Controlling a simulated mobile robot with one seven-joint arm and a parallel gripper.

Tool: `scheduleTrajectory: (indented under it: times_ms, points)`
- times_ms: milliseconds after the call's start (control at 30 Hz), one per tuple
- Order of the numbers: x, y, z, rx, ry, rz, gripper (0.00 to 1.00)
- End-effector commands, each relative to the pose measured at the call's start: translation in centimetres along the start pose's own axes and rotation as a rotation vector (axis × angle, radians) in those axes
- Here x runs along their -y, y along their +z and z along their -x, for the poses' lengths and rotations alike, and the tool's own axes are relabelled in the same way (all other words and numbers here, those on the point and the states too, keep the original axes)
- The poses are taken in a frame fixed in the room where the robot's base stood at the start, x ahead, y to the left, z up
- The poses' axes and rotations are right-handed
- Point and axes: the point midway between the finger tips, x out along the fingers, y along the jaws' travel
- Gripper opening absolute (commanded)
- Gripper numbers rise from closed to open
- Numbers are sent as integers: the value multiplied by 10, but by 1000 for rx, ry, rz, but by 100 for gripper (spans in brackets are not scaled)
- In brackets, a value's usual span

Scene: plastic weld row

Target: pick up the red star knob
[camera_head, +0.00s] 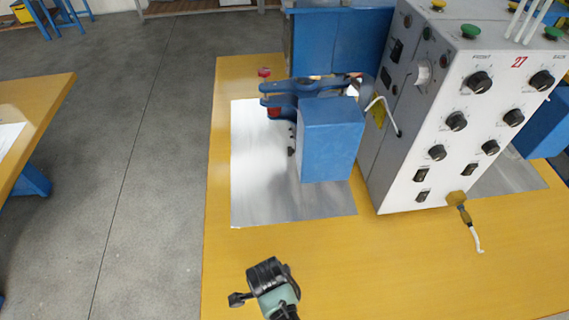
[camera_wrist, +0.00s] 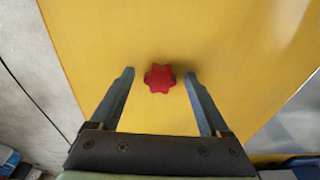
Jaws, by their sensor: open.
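The red star knob (camera_wrist: 160,78) lies on the yellow table top (camera_wrist: 215,30) in the wrist view. My gripper (camera_wrist: 159,75) is open, with one finger to the left of the knob and one to the right. The knob appears centred between the fingertips, with a gap on each side. I cannot tell how far above the table the fingertips are. In the head view my gripper (camera_head: 266,277) is over the near left part of the table, and the knob does not show there.
A metal sheet (camera_head: 250,190) lies on the table (camera_head: 400,270) beyond my gripper, under a blue welding head (camera_head: 330,140). A white control box (camera_head: 440,130) with black dials stands to the right. The table's left edge is close. Another yellow table (camera_head: 40,100) is far left.

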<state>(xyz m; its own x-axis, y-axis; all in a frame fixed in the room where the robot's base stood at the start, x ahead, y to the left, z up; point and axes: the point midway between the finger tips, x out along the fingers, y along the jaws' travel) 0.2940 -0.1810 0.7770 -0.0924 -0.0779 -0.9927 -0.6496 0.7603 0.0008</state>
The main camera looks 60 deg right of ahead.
Motion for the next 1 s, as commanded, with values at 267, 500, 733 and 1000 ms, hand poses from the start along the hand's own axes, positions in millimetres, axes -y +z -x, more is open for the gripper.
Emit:
scheduleTrajectory:
  times_ms: [267, 500, 733, 1000]
  points:
    - [0, 0, -3, 0, -1, 0, 80]
    - [0, 0, -3, 0, -1, 0, 37]
    - [0, 0, -3, 0, -1, 0, 0]
    - [0, 0, -1, 0, -1, 0, 0]
